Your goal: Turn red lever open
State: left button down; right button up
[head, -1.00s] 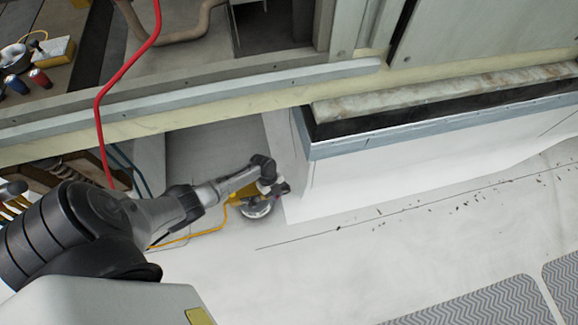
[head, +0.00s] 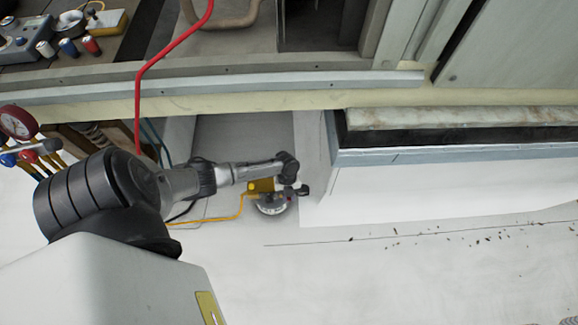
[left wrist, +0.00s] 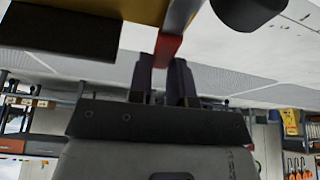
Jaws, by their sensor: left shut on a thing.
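In the left wrist view the red lever (left wrist: 168,48) sits between the two dark fingers of my left gripper (left wrist: 163,78), which is shut on it. A grey metal part runs upward from the lever, beside a yellow body (left wrist: 95,6). In the head view a yellow device (head: 262,185) with a round silver part (head: 272,205) stands on the pale roof at the end of my left arm. The lever and my fingertips cannot be made out there, at the wrist's far end. My right gripper is not in view.
A yellow hose (head: 215,218) runs left from the device. A red hose (head: 137,100) hangs from above. A gauge manifold (head: 17,124) with red and blue knobs is at the left. A raised metal curb (head: 430,155) stands to the right.

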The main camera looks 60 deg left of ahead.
pick_arm(q)
jog(key=c, duration=1)
grip_release()
jog(key=shift+c, duration=0.2)
jog(key=shift+a+r+p, duration=0.15)
jog(key=shift+r+p, duration=0.15)
jog(key=shift+r, duration=0.2)
jog(key=p+v, duration=0.5)
jog(key=v, duration=0.7)
jog(key=shift+a+r, duration=0.2)
jog(key=shift+r, duration=0.1)
jog(key=shift+w, duration=0.15)
